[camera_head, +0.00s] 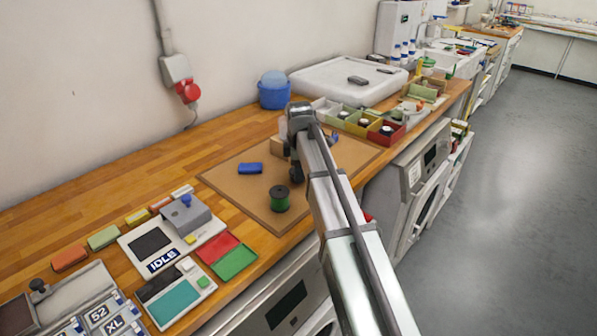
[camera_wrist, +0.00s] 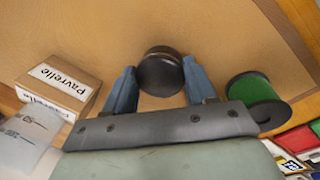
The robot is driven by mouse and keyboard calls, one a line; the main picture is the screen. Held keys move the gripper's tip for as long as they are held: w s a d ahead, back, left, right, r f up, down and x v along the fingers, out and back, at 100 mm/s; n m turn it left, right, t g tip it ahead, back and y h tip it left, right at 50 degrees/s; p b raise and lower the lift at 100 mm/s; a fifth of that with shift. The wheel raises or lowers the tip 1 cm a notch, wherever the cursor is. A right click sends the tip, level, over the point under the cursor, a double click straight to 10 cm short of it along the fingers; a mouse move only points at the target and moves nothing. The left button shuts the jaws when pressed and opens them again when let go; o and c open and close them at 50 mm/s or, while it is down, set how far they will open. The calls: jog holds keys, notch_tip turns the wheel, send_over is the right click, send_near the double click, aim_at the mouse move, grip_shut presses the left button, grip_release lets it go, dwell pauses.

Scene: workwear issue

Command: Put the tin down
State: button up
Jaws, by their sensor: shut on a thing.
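A dark round tin (camera_wrist: 160,72) sits between the blue fingertips of my gripper (camera_wrist: 160,84) in the wrist view. The fingers are shut on its sides. Brown board (camera_wrist: 225,40) lies beneath it; I cannot tell whether the tin touches the board or hangs just above it. In the head view my gripper (camera_head: 294,168) is over the brown board (camera_head: 235,188), mostly hidden by my arm, and the tin cannot be made out clearly there.
A green spool (camera_head: 279,198) stands on the board near its front edge. A blue object (camera_head: 250,168) lies farther left. A cardboard box (camera_wrist: 58,90) and a clear bag (camera_wrist: 28,128) are left of my gripper in the wrist view. Coloured bins (camera_head: 362,123) stand behind.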

jog(key=shift+f, duration=0.5)
jog(key=shift+f, duration=0.1)
jog(key=o, duration=1.1)
jog(key=shift+c, duration=0.2)
notch_tip(320, 180, up, 12)
jog(key=s, duration=0.1)
jog(key=shift+s, duration=0.3)
